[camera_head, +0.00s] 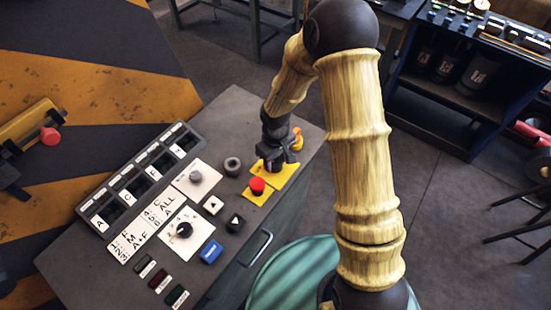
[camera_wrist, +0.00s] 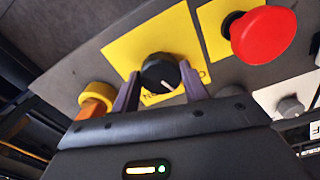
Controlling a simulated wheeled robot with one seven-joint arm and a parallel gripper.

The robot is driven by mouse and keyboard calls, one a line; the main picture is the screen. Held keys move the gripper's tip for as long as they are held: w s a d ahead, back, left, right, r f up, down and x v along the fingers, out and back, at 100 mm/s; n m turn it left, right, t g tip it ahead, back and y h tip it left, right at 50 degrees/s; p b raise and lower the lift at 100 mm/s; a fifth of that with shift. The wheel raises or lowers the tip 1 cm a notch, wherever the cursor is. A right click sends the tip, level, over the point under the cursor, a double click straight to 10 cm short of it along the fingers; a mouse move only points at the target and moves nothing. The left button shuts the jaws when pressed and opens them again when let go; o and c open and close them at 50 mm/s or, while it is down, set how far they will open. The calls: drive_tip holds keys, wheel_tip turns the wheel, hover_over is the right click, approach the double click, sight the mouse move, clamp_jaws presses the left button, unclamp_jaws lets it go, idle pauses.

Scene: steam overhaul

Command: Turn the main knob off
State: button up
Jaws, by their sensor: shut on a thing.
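The main knob (camera_wrist: 160,73) is a black round knob with a white pointer line. It sits on a yellow plate (camera_wrist: 125,48) in the wrist view, and the plate's lettering is partly covered. My gripper (camera_wrist: 160,90) has one finger on each side of the knob and is shut on it. The white line points to the lower right in that view. In the head view my gripper (camera_head: 278,163) reaches down onto the yellow plate (camera_head: 287,174) near the panel's far right corner. There the knob is hidden by my gripper.
A red mushroom button (camera_head: 257,185) on a yellow plate stands close beside the knob; it also shows in the wrist view (camera_wrist: 263,35). A yellow-orange part (camera_head: 297,138) is close on the other side. Another selector knob (camera_head: 184,230) and several buttons cover the panel.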

sight(276, 162)
drive_tip(key=n+p, duration=0.1)
drive_tip(key=n, duration=0.4)
drive_tip(key=shift+w+r, duration=0.1)
drive_tip(key=shift+w, duration=0.05)
idle(0.4)
drive_tip(key=o, duration=1)
wheel_tip(276, 162, up, 17)
drive_tip(key=shift+r+b, duration=0.15)
drive_tip(key=shift+b, duration=0.35)
drive_tip(key=shift+d, duration=0.1)
